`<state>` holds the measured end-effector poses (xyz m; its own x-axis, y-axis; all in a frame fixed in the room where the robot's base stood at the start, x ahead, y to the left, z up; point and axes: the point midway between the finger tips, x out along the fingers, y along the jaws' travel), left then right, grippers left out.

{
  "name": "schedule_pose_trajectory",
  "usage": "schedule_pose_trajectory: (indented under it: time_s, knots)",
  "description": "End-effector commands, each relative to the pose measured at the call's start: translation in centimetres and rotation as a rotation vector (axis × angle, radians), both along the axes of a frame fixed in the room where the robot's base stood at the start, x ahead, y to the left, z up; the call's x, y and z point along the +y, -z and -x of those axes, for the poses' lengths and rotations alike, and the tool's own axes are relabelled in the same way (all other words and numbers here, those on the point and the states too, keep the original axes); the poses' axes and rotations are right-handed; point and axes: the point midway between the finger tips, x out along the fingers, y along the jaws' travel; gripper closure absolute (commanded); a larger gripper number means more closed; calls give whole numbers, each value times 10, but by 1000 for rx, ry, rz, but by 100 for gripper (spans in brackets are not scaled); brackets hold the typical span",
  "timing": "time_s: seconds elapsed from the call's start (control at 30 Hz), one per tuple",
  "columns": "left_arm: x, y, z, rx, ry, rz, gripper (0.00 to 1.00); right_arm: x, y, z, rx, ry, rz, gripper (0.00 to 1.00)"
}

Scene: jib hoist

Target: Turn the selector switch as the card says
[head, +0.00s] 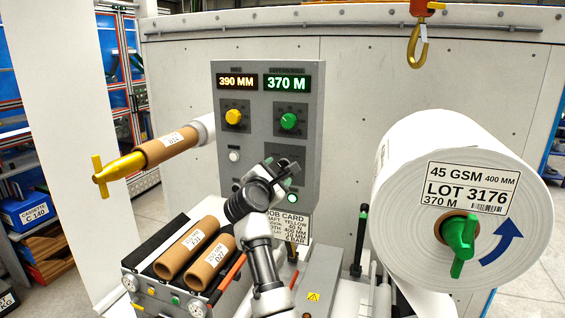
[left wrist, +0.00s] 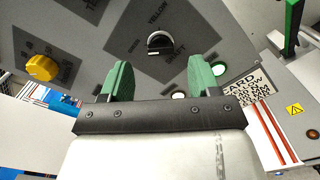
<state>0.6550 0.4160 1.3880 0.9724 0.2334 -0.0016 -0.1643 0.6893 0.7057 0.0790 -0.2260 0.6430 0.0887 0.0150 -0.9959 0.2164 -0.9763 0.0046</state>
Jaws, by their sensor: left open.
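The selector switch (left wrist: 160,43) is a round knob with a black grip bar, on a dark plate lettered YELLOW and SHAFT in the left wrist view. The card also shows in the left wrist view (left wrist: 247,88). My left gripper (head: 284,165) is in front of the panel's lower part. Its green fingers (left wrist: 160,78) are open and empty, with the knob beyond the gap, apart from them. My right gripper is not in view.
A yellow knob (head: 233,117) and a green knob (head: 289,121) sit higher on the panel, under lit displays. A large white roll (head: 408,235) stands at right. Brown cores (head: 190,246) lie at lower left. A yellow hook (head: 417,48) hangs above.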

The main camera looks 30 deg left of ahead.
Motion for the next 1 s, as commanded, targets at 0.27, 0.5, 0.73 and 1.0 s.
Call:
schedule_pose_trajectory:
  time_s: [0.27, 0.5, 0.73, 1.0]
  knots:
    - [9, -2, -36, 0, 1, -1, 38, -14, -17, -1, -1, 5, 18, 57]
    - [11, 0, -44, -1, 0, -1, 38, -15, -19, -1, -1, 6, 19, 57]
    - [11, 0, -44, -1, 0, -1, 41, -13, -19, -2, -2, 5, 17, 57]
    - [10, 0, -44, -1, 0, -1, 83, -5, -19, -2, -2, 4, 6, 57]
